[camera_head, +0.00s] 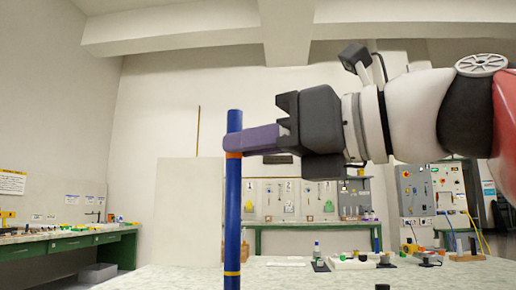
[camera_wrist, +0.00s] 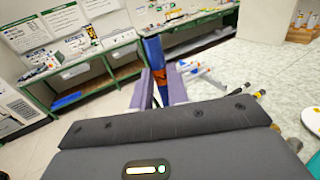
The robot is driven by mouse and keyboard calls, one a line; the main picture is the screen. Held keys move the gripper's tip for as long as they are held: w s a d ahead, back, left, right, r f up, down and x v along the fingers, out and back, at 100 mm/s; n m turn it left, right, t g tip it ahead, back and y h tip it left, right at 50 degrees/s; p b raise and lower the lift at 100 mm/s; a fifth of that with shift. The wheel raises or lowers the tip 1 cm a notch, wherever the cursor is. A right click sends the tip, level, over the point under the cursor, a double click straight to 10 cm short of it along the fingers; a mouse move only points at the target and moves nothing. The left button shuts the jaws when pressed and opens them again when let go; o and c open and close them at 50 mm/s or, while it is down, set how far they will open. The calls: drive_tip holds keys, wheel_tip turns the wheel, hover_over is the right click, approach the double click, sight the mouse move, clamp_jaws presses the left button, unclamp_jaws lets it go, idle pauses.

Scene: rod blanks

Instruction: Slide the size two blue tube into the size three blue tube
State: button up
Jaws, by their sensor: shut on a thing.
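My gripper (camera_head: 236,140) is shut on a long blue tube (camera_head: 233,200) and holds it upright, gripped in its upper part. The tube has an orange band near the fingers and a yellow band lower down. Its lower end runs to the bottom edge of the head view, so what is under it is hidden. In the wrist view the blue tube (camera_wrist: 153,50) stands between the two finger pads of my gripper (camera_wrist: 160,90). No second blue tube can be made out, and I cannot tell the held tube's size.
A pale speckled tabletop (camera_head: 180,278) lies below the tube. A tray with small coloured parts (camera_head: 352,262) and a small bottle (camera_head: 317,251) stand on it to the right. A green-fronted bench (camera_head: 60,245) is at the far left. The air around the tube looks clear.

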drive_tip(key=shift+f+b, duration=2.35)
drive_tip(key=shift+f, duration=0.9)
drive_tip(key=o, duration=0.8)
drive_tip(key=shift+o, duration=0.2)
drive_tip(key=p, duration=0.1)
approach(240, 204)
drive_tip(key=shift+a, duration=0.2)
drive_tip(key=shift+w, duration=0.1)
